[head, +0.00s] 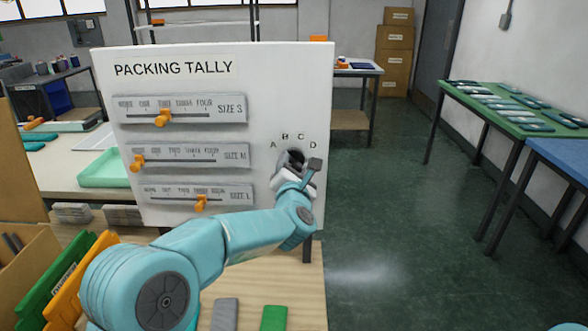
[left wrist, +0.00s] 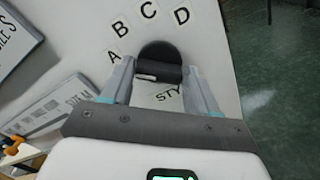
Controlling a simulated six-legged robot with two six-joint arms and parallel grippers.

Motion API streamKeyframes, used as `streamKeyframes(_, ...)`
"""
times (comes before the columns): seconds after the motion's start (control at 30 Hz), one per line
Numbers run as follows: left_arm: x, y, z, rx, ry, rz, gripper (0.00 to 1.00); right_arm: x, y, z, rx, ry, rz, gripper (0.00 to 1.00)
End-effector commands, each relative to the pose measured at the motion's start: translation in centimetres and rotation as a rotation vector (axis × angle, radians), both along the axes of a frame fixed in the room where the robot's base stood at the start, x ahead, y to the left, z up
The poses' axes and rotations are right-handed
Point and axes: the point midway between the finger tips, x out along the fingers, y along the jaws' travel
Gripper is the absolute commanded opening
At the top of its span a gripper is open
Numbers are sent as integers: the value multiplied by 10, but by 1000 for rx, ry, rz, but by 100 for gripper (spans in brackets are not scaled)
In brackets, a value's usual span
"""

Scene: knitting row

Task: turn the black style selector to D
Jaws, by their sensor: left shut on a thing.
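The black style selector (head: 296,153) is on the right part of the white Packing Tally board (head: 270,80), with letters A, B, C and D arced above it. My left gripper (head: 291,168) reaches it from the front and covers part of it. In the left wrist view the selector (left wrist: 157,52) is a round black knob with a raised bar. My left gripper (left wrist: 157,75) is shut on this bar, one finger on each side. A pale mark shows on the bar's lower left; which letter it points to I cannot tell. The label below is partly hidden.
Three slider scales (head: 180,109) with orange knobs fill the board's left side. Below lie a grey block (head: 225,314) and a green block (head: 273,318) on the wooden table. Green and orange boards (head: 55,280) stand at lower left. Open floor (head: 390,220) lies to the right.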

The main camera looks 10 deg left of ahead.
Motion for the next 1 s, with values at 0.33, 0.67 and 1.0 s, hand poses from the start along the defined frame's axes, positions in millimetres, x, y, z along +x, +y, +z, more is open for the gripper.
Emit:
streamKeyframes(0.33,0,-1,-2,261,53,0,29,0,0,-13,0,0,0,0)
streamKeyframes(0.67,0,-1,-3,568,116,0,29,0,0,-15,0,0,0,0)
streamKeyframes(1.0,0,-1,-3,886,180,1,29,0,0,-11,0,0,0,0)
